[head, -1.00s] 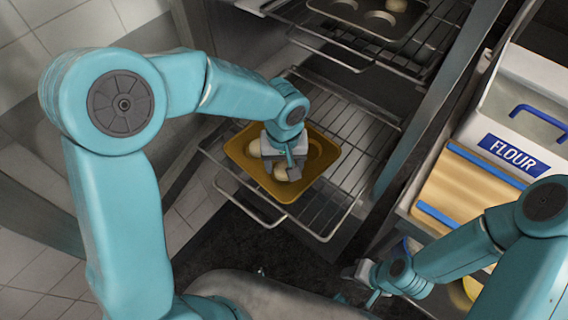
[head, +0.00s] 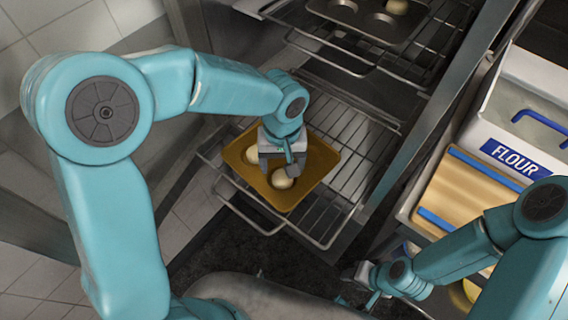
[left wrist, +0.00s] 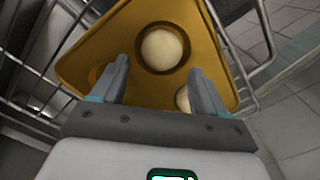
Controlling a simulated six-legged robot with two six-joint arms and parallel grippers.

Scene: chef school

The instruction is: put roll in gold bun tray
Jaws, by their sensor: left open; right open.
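The gold bun tray (head: 318,168) sits on a pulled-out wire oven rack in the head view. One pale roll (head: 282,180) lies in the tray's near part, and it shows in a round cup in the left wrist view (left wrist: 162,46). A second roll (head: 247,152) lies at the tray's left, partly hidden by my gripper; a roll is partly behind a finger in the wrist view (left wrist: 182,98). My left gripper (left wrist: 157,68) is open and empty above the tray, its fingers apart from the near roll. My right gripper (head: 366,286) is open and empty at the lower middle.
A darker muffin tin (head: 372,20) with a roll stands on the upper rack (head: 345,58). A white FLOUR bin (head: 535,95) and a wooden board (head: 462,190) with blue edges are at the right. The oven's metal frame stands between the racks and this counter.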

